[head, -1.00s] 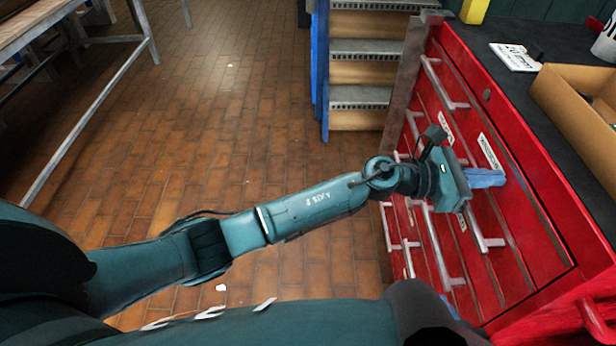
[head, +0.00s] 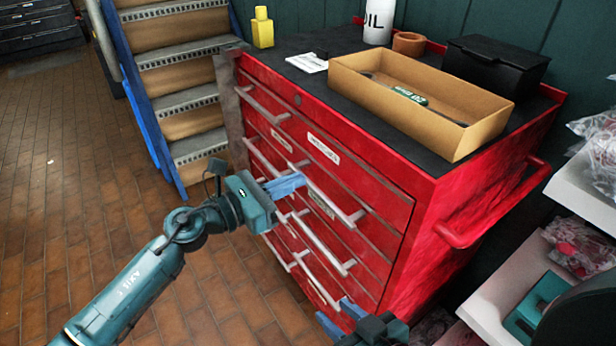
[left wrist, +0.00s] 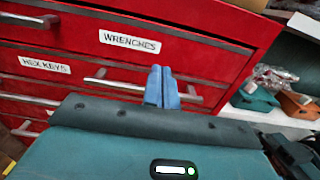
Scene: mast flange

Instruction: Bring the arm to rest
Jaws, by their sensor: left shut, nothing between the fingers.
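My left gripper (head: 298,183) is in front of the red tool cabinet's (head: 345,200) drawer fronts, with its blue fingers together and nothing between them. In the left wrist view its fingers (left wrist: 162,88) point at the drawers, below the WRENCHES label (left wrist: 130,41). I cannot tell whether the fingertips touch a handle. My right gripper (head: 342,316) shows at the bottom of the head view, low by the cabinet's front corner. Its two blue fingers stand apart, with nothing seen between them.
The drawers look closed, with bar handles sticking out. On top stand a cardboard box (head: 455,128), a black case (head: 495,64), a white bottle (head: 379,22) and a yellow bottle (head: 262,28). Steps (head: 185,85) stand left, a shelf (head: 510,280) right. Brick-patterned floor (head: 60,210) is open at left.

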